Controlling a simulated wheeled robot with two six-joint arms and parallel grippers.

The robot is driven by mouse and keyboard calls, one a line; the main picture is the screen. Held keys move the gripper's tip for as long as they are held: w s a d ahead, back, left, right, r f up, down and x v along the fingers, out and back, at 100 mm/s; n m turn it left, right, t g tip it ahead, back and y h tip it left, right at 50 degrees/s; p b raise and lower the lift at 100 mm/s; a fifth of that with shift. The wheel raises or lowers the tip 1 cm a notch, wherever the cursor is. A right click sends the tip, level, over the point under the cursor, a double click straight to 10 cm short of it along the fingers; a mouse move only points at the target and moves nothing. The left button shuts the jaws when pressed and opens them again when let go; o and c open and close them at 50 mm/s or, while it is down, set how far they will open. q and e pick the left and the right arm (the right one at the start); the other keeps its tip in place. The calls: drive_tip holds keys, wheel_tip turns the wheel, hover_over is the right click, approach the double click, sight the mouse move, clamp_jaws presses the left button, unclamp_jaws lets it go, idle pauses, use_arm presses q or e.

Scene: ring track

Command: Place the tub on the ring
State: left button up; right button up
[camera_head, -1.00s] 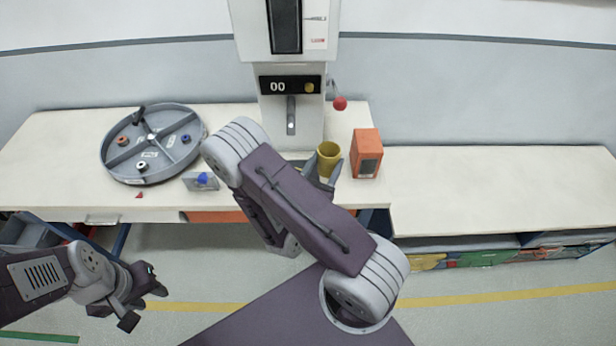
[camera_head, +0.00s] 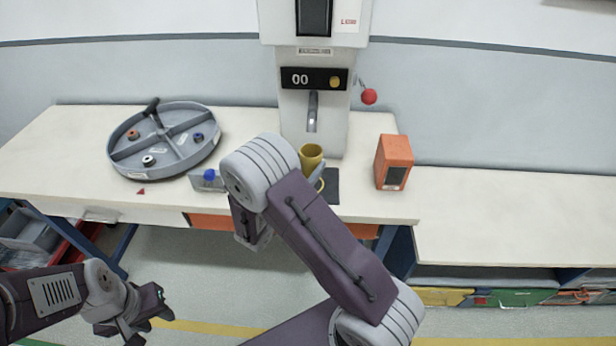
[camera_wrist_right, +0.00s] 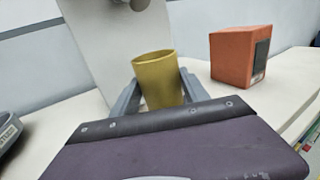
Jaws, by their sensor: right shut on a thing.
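The tub is a yellow cup-like vessel (camera_head: 312,157), upright in front of the white machine's spout. My right gripper (camera_head: 314,172) is shut on it. In the right wrist view, the tub (camera_wrist_right: 158,80) sits between the two grey fingers (camera_wrist_right: 160,95). In the head view, a yellow curved line, perhaps the ring (camera_head: 319,184), shows just below the tub by a dark pad (camera_head: 331,188). My right arm and gripper hide part of both, and I cannot tell whether the tub touches the pad.
The white machine (camera_head: 313,125) stands behind the tub, with a red ball lever (camera_head: 369,96). An orange box (camera_head: 393,162) is to the right. A round grey divided tray (camera_head: 165,140) and a small blue-button block (camera_head: 208,180) are to the left. The right-hand counter is clear.

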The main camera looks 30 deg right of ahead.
sight(307, 178)
wheel_tip(307, 178, down, 3)
drive_tip(key=shift+f+b, duration=0.15)
drive_tip(key=shift+b, duration=0.2)
drive_tip(key=shift+f, duration=0.45)
drive_tip(key=shift+f, duration=0.1)
drive_tip(key=o, duration=1.4)
